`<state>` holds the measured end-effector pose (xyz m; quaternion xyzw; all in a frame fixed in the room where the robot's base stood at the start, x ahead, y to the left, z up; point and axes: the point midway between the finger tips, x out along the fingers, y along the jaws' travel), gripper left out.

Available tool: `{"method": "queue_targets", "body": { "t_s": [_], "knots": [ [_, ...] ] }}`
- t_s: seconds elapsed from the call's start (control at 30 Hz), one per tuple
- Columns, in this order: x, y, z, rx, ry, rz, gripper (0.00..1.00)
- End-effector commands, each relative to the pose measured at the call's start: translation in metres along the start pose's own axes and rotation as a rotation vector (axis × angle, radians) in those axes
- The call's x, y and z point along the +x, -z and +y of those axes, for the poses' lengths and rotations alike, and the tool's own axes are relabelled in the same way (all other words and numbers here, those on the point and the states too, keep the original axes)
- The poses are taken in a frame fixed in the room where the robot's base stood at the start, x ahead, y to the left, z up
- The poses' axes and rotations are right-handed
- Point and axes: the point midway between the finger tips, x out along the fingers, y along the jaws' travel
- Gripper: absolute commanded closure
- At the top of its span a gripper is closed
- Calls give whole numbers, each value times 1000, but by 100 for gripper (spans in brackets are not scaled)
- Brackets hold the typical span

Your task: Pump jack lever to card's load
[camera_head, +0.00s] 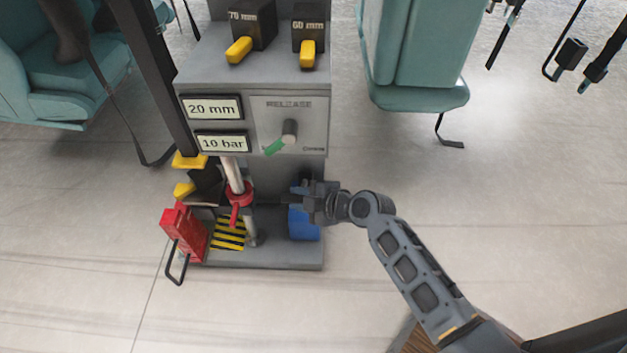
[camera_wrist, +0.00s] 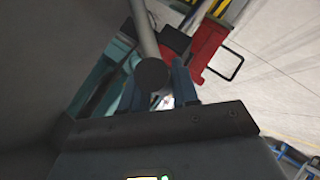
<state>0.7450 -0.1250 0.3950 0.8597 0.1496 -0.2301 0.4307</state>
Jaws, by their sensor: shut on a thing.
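My gripper (camera_head: 308,201) is at the right side of the grey jack stand (camera_head: 298,260), in front of a blue cylinder (camera_head: 303,225). In the wrist view my gripper (camera_wrist: 158,90) is shut on a grey round bar with a dark end (camera_wrist: 152,74), which I take for the jack lever. In the head view the lever's grip is hidden by my gripper. The stand's upper display (camera_head: 213,107) reads 20 mm and the lower display (camera_head: 222,142) reads 10 bar. A release knob (camera_head: 289,131) has a green pointer. I see no load card.
A red block (camera_head: 184,229) with a wire loop stands at the stand's left. A red collar (camera_head: 239,194) sits on a pale post. Teal seats (camera_head: 415,95) stand behind.

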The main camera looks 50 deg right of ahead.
Motion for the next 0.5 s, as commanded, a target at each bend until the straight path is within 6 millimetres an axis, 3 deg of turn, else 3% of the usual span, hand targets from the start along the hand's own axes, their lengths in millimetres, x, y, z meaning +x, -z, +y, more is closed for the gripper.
{"method": "queue_targets", "body": {
  "t_s": [0.03,0.5],
  "knots": [
    [4,0,-16,1,10,4,100],
    [11,-7,-56,4,13,3,100]
  ]
}}
